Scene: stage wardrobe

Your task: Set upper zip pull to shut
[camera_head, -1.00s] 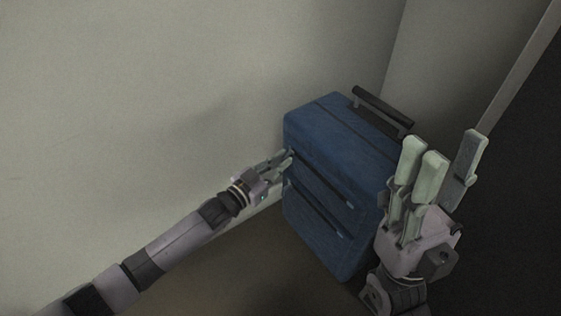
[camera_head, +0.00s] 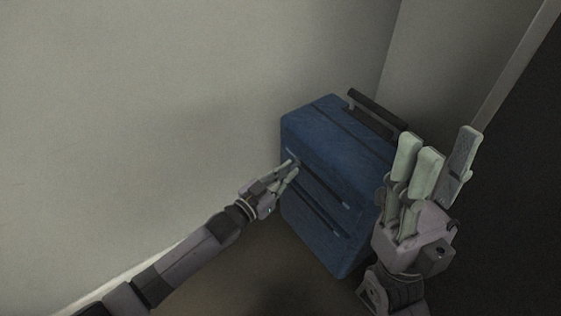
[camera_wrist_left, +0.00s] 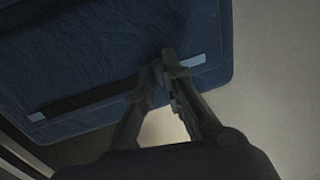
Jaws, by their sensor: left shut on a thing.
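A blue suitcase (camera_head: 345,148) stands by the wall with two slanting zip tracks on its front. The upper zip track (camera_head: 326,187) runs from upper left to lower right, with a light end piece at its lower right. My left gripper (camera_head: 292,168) is at the upper left end of this track, shut on the upper zip pull, which its fingertips hide. In the left wrist view my left gripper (camera_wrist_left: 171,76) meets a dark track with a light strip (camera_wrist_left: 195,61) beside the fingertips. My right gripper (camera_head: 437,158) is open and empty, in front of the suitcase's right side.
A lower zip track (camera_head: 318,212) runs below the upper one. A dark carry handle (camera_head: 377,108) stands at the suitcase's top back. The pale wall (camera_head: 150,100) is close on the left, and a dark area lies at the far right.

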